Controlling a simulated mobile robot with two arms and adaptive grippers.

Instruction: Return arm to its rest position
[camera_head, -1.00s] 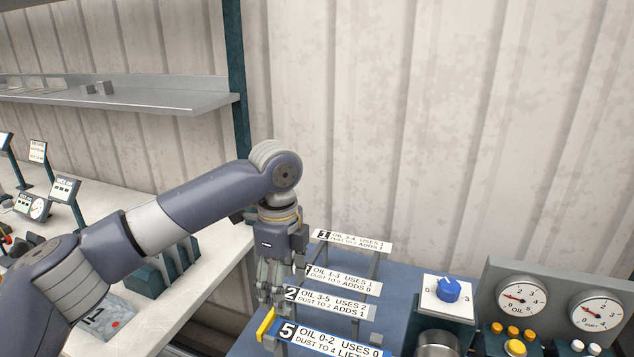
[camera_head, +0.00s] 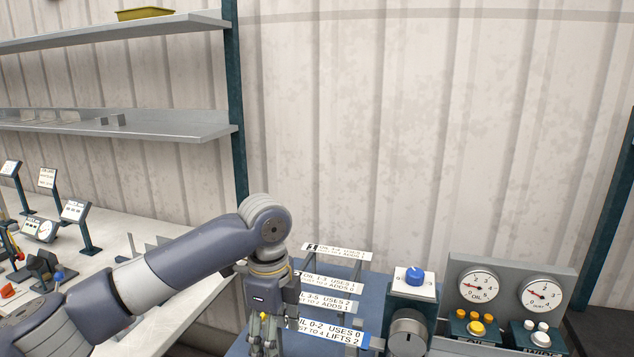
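My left arm comes in from the left and bends down at the wrist. Its gripper (camera_head: 264,338) points down at the left end of the label rack, in front of the left end of the "OIL 0-2 USES 0" label (camera_head: 338,334). Its fingertips run near the bottom edge of the picture, so I cannot tell whether it is open or shut, or touching the rack. A small yellow piece shows at the fingers. My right gripper is not in view.
More labels (camera_head: 335,250) stand behind on the blue bench. To the right are a blue knob (camera_head: 414,276), a grey dial (camera_head: 407,335), an OIL gauge (camera_head: 478,286) and a second gauge (camera_head: 541,294). A white table (camera_head: 105,245) with small stands and a shelf (camera_head: 150,124) are left.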

